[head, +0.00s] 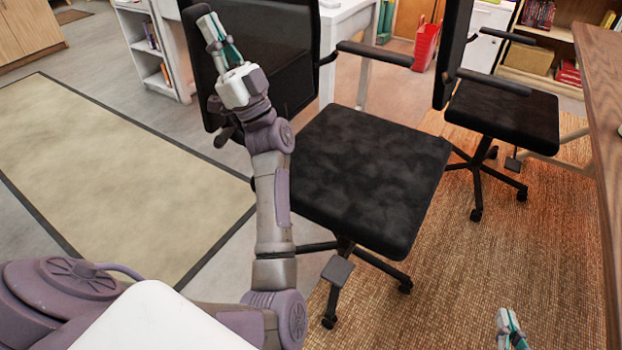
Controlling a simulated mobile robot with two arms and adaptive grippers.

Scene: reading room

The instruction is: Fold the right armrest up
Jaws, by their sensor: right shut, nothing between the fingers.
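A black office chair stands in the middle of the head view, with a square seat (370,180) and a dark backrest (285,60). One armrest (375,53) sticks out level from the backrest's picture-right side. A dark stub (224,136) at the backrest's lower left may belong to the other armrest; my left arm hides most of that side. My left gripper (212,28) is in front of the backrest's upper left, fingers pointing up; its opening is unclear. My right gripper (508,320) is shut and empty at the bottom right, low over the rug, away from the chair.
A second black chair (505,115) with level armrests stands at the right, close to a wooden table edge (600,120). A white desk (345,25) and shelf (140,45) are behind. A beige rug (110,170) lies at left; a brown woven rug (450,275) lies under the chairs.

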